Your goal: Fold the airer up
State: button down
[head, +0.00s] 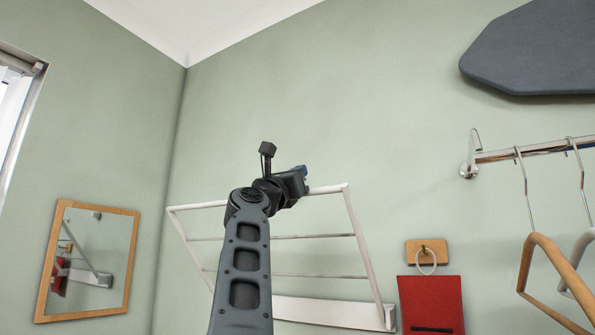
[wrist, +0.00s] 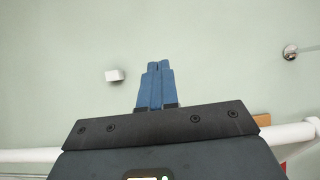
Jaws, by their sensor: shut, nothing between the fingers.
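The airer (head: 358,236) is a white frame with thin cross rails on the wall in the head view. Its wall bar (head: 330,312) is low, and the frame slopes up and outward from it to a front bar. My gripper (head: 303,170) is at this front bar, near its right end; the arm hides part of the frame. In the wrist view my gripper (wrist: 160,67) has its blue fingers shut with nothing between them. The front bar (wrist: 297,133) passes behind the gripper body there. I cannot tell whether they touch.
A small white block (wrist: 115,75) is on the wall. A mirror (head: 131,245) hangs at left. The wall above the airer is clear.

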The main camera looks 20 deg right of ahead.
jog(key=s+a+r+b, duration=0.2)
jog(key=s+a+r, duration=0.2)
jog(key=s+a, duration=0.2)
jog(key=shift+a, duration=1.2)
jog(key=a+f+b, duration=0.1)
jog(key=a+f, duration=0.1)
jog(key=f, duration=0.5)
jog(key=a+f+b, duration=0.2)
jog(key=a+f, duration=0.1)
jog(key=f, duration=0.5)
jog(key=s+a+f+b, duration=0.2)
jog(key=s+f, duration=0.3)
jog(key=f, duration=0.6)
jog(key=s+a+f+b, duration=0.15)
jog(key=s+f, duration=0.35)
jog(key=f, duration=0.7)
jog(key=s+a+f+b, duration=0.2)
jog(key=s+f, duration=0.3)
jog(key=f, duration=0.6)
jog(key=s+a+r+p+x, duration=0.1)
jog(key=p+x, duration=0.4)
jog(key=x, duration=0.7)
jog(key=shift+w+d+r, duration=0.15)
jog(key=shift+d+r, duration=0.1)
jog(key=shift+r, duration=0.4)
